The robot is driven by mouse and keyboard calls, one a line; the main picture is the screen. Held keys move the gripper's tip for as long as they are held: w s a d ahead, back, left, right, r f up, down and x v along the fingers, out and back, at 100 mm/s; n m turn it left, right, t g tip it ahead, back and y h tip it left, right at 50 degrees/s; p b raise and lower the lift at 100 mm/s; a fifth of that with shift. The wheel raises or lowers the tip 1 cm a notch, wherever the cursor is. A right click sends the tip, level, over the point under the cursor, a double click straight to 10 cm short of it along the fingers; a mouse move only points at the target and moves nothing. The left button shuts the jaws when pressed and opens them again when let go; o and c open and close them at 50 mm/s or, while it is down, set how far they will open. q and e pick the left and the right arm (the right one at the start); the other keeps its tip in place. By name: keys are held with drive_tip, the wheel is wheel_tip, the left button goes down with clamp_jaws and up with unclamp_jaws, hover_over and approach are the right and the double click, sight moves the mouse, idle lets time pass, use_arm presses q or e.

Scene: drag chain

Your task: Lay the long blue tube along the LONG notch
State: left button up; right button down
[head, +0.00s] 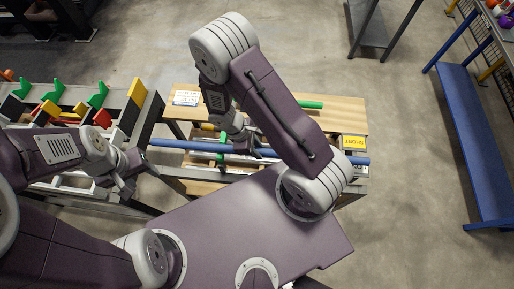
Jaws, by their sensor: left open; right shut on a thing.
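The long blue tube (190,145) lies nearly level across the front of the wooden-topped bench, its left end sticking out past the bench's left side. My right gripper (244,150) is shut on the blue tube near its middle; the forearm hides part of the tube. My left gripper (128,184) is open and empty, below and left of the tube's left end. The notches are too small and too covered to make out, so I cannot tell whether the tube rests in one.
The wooden bench (345,112) carries a green tube (310,104), a yellow label (354,142) and a white-and-blue label (186,98). A rack with green, yellow and red parts (97,95) stands at left. A blue bench (474,140) is at far right, with clear floor before it.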

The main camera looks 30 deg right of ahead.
drive_tip(key=shift+r, duration=0.1)
drive_tip(key=c, duration=1)
unclamp_jaws()
drive_tip(key=v, duration=0.9)
drive_tip(key=shift+w+a, duration=0.1)
